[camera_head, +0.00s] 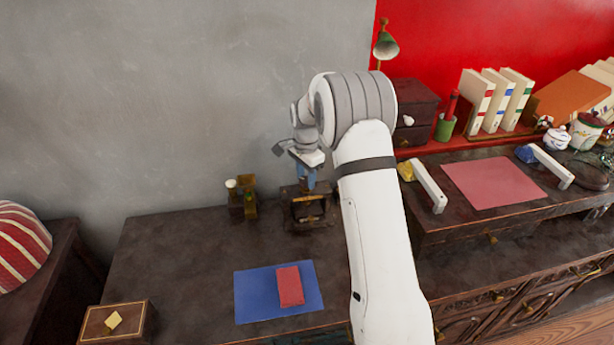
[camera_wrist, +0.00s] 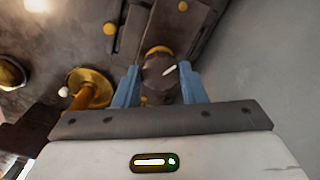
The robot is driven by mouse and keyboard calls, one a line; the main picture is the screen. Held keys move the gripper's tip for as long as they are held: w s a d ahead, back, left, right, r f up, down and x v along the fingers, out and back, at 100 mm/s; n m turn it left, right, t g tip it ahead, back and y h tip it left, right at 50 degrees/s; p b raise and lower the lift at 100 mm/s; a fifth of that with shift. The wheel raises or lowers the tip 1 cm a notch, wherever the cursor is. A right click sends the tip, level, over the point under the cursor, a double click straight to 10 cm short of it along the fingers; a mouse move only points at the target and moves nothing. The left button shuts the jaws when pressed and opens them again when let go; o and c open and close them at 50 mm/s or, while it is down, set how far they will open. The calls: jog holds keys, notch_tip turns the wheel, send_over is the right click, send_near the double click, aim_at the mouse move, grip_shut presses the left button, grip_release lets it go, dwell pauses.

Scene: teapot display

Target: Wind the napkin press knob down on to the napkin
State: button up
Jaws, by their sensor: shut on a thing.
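The napkin press (camera_head: 308,218), a dark wooden frame with brass-coloured parts, stands on the dark cabinet top against the grey wall. My gripper (camera_head: 306,178) points down over it, with its blue fingers at the top of the press. In the wrist view, the round dark knob (camera_wrist: 160,72) with a pale mark sits between the two blue fingers of my gripper (camera_wrist: 159,84), which is shut on it. The napkin inside the press cannot be made out, and the gap under the knob is hidden.
A small brass stand (camera_head: 243,205) with a white knob is close left of the press. A blue mat (camera_head: 252,292) carries a red block-like thing (camera_head: 290,286) in front. A small box (camera_head: 114,324) lies front left. The cabinet top left of the mat is clear.

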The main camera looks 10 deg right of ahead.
aim_at(306, 179)
jog(key=shift+r+m, duration=0.1)
jog(key=shift+m, duration=0.5)
jog(key=o, duration=1)
notch_tip(306, 179, up, 8)
jog(key=shift+f, duration=0.15)
